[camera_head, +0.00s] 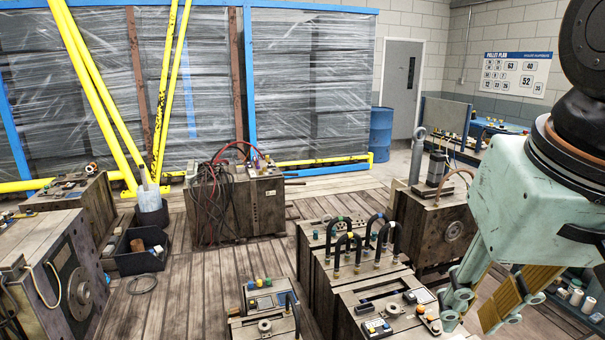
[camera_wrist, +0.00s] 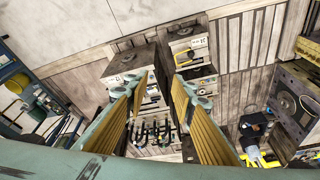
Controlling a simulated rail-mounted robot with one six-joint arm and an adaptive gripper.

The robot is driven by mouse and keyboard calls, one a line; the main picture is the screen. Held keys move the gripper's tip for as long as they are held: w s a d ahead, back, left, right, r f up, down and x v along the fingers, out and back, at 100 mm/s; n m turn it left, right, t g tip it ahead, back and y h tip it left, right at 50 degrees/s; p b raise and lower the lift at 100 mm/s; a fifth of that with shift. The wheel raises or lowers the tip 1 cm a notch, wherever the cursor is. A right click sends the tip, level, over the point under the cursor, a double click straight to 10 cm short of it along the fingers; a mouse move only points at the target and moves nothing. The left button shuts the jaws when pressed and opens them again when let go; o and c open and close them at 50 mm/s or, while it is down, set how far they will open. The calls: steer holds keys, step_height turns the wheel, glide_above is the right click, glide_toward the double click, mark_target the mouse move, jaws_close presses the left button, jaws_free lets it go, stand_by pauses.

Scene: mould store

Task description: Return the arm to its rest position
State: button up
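My gripper (camera_head: 474,312) hangs at the right of the head view, mint green with yellow ribbed finger pads. Its fingers point down, to the right of a wooden-sided mould block (camera_head: 385,312) with small fittings on its top. In the wrist view my gripper (camera_wrist: 159,90) shows its two fingers spread apart with nothing between them. Below and between them are black hoses (camera_wrist: 152,133) on a mould block. Whether a fingertip touches anything is hard to tell; it looks clear.
Mould blocks stand close by, one with arched black hoses (camera_head: 362,240). Another block (camera_head: 435,222) has a lifting eye. A shelf (camera_head: 575,308) with rolls is at the right. A black bin (camera_head: 140,252) sits at the left.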

steer(key=s+f+n, duration=0.1)
steer(key=s, duration=0.5)
steer(key=shift+a+f, duration=0.35)
stand_by(1.6)
